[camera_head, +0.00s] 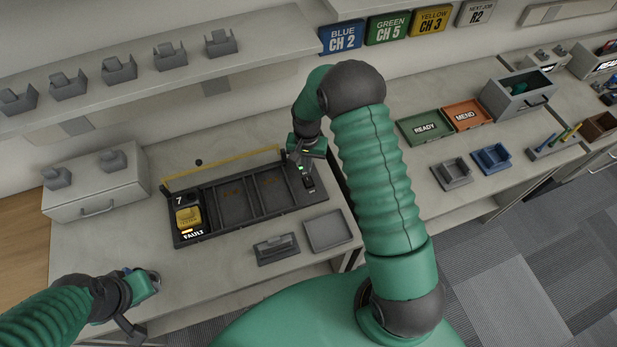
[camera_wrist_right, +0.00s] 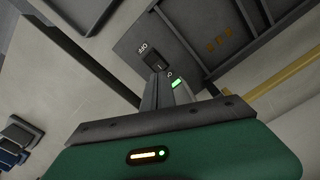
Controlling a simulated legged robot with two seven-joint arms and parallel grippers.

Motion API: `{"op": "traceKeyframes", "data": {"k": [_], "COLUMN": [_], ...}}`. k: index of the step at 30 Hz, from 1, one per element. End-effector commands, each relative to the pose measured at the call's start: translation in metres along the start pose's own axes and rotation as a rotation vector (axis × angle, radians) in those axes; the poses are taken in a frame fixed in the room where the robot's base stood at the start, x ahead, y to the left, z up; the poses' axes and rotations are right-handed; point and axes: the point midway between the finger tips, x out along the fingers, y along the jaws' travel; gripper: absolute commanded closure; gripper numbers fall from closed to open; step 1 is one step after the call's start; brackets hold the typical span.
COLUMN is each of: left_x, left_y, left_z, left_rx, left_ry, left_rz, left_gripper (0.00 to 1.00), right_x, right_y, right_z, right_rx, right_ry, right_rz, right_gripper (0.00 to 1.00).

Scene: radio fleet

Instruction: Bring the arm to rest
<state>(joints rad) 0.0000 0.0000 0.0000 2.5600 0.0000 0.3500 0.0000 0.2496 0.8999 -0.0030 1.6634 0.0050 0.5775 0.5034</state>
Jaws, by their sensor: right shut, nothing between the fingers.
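My right arm reaches across the middle of the head view, and its gripper (camera_head: 307,182) is at the right end of a dark charging rack (camera_head: 234,203). In the right wrist view the gripper's fingers (camera_wrist_right: 168,88) are shut with nothing between them. They are close to a rocker switch (camera_wrist_right: 153,60) marked OFF and I; I cannot tell whether they touch it. A small green light (camera_wrist_right: 178,83) shows beside the fingers. My left gripper (camera_head: 150,283) is over the bench's near left part, and its fingers are unclear.
A yellow radio (camera_head: 188,217) sits in the rack's leftmost bay, above a FAULT label. A dark cradle (camera_head: 276,248) and a grey tray (camera_head: 328,230) lie in front. READY (camera_head: 424,127) and MEND (camera_head: 466,115) trays are at right. A shelf (camera_head: 150,92) overhangs the back.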

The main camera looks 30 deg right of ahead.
Motion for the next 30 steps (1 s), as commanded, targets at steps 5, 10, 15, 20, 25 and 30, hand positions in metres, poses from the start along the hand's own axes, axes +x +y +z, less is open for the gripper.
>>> {"op": "traceKeyframes", "data": {"k": [5,10,15,20,25,30], "left_x": [-0.015,-0.014,-0.014,-0.014,-0.005,0.005], "left_y": [0.000,0.000,0.000,0.000,0.000,0.000], "left_z": [-0.004,-0.003,-0.003,-0.003,-0.001,0.001], "left_rx": [0.000,0.000,0.000,0.000,0.000,0.000], "left_ry": [0.000,0.000,0.000,0.000,0.000,0.000], "left_rz": [0.000,0.000,0.000,0.000,0.000,0.000], "left_gripper": [0.64,0.64,0.64,0.64,0.64,0.64], "right_x": [-0.020,-0.019,-0.019,-0.023,-0.072,-0.126], "right_y": [0.000,0.000,0.000,-0.001,-0.010,-0.001], "right_z": [0.000,0.000,0.000,0.003,0.044,0.128], "right_rx": [0.000,0.000,0.000,-0.012,-0.199,-0.512], "right_ry": [0.001,0.000,0.000,0.004,0.059,0.151], "right_rz": [0.000,0.000,0.000,-0.002,-0.032,-0.069], "right_gripper": [1.00,1.00,1.00,1.00,1.00,1.00]}}
